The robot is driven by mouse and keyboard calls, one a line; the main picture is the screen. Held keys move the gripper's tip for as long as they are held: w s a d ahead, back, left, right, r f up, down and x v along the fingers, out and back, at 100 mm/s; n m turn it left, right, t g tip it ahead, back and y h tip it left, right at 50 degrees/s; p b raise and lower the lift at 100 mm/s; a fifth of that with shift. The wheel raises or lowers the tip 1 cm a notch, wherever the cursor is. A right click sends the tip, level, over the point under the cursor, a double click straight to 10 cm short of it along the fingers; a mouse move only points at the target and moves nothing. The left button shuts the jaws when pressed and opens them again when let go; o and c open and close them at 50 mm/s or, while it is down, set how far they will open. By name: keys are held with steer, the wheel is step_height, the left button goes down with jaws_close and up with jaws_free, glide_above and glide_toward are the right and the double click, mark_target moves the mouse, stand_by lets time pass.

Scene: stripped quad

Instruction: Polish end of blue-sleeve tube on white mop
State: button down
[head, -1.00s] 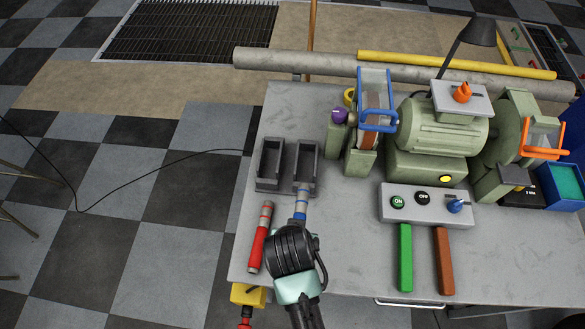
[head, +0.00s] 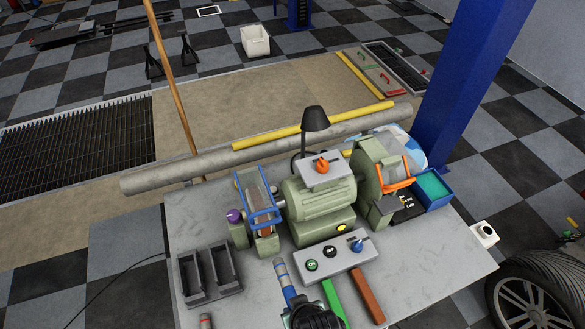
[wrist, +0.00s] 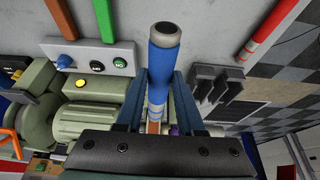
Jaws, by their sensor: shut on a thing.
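The blue-sleeve tube (head: 283,278) has a metal end with pale bands and points up the picture over the bench front. In the wrist view the tube (wrist: 162,62) stands between the blue fingers, with one hollow grey end showing. My gripper (wrist: 160,105) is shut on it; in the head view my gripper (head: 314,316) is at the bottom edge. The green polishing machine (head: 318,205) stands beyond the tube. Its left wheel (head: 262,203) sits behind a blue guard; its right housing (head: 372,170) has an orange guard. I cannot make out a white mop.
The control box (head: 330,257), green bar (head: 335,300) and brown bar (head: 366,294) lie near my gripper. A lamp (head: 315,120) rises behind.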

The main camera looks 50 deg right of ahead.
mark_target(291, 295)
steer(key=w+d+b, duration=0.1)
steer(key=w+d+f+b, duration=0.1)
steer(key=w, duration=0.1)
steer(key=w+f+b, duration=0.1)
steer(key=b, duration=0.1)
steer(key=shift+w+d+f, duration=0.15)
steer(key=shift+w+d, duration=0.2)
steer(key=shift+d, duration=0.05)
steer(key=shift+w+d, duration=0.35)
steer(key=shift+w, duration=0.2)
steer(key=shift+w+d, duration=0.35)
steer(key=shift+w, duration=0.2)
steer(key=shift+w+d+f+b, duration=0.1)
steer(key=shift+w+d+b, duration=0.25)
steer(key=shift+w+b, duration=0.15)
steer(key=shift+w+p, duration=0.15)
steer(key=shift+p, duration=0.5)
stand_by(1.0)
steer(key=shift+p, duration=0.8)
stand_by(1.8)
